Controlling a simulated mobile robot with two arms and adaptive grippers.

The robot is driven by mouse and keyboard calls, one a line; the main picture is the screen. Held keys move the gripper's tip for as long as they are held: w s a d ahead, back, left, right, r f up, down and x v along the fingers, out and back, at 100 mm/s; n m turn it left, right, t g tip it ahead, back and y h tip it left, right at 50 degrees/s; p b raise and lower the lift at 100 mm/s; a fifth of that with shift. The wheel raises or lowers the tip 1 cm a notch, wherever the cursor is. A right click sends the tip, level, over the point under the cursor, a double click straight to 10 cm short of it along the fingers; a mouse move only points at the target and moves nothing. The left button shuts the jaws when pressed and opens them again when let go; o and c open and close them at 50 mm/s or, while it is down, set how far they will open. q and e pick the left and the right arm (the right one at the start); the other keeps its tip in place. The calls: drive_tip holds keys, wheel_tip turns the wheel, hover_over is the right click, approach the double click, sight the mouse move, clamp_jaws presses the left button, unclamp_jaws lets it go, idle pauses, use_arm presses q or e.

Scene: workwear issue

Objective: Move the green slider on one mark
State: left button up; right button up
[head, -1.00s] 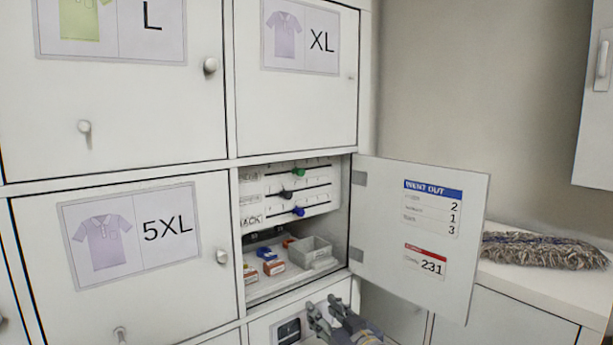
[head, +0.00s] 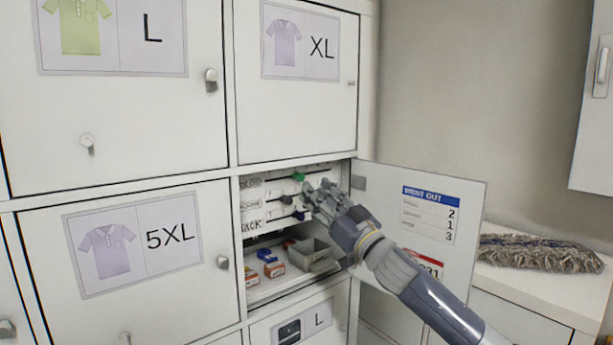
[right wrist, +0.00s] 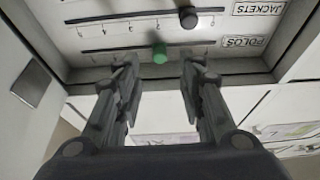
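The green slider (head: 298,176) is a small round knob on the top track of a white panel inside the open locker. In the right wrist view the green slider (right wrist: 160,57) sits on the track labelled POLOS, with small numbered marks along it. My right gripper (head: 316,190) reaches into the locker in front of the panel. In the right wrist view its two fingers (right wrist: 156,66) are apart, one on each side of the green knob, with a gap to it on both sides. My left gripper is not in view.
A grey bin (head: 312,256) and small boxes (head: 274,269) stand under the panel. The open door (head: 395,205) is to the right, behind my arm.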

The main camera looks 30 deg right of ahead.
sight(302, 179)
drive_tip(key=p+x, duration=0.1)
drive_tip(key=x, duration=0.2)
drive_tip(key=shift+w+r+p, duration=0.2)
drive_tip(key=shift+w+p, duration=0.1)
drive_tip(key=shift+w+a+r+p, duration=0.15)
drive_tip(key=shift+w+p, duration=0.15)
drive_tip(key=shift+w, duration=0.45)
clamp_jaws()
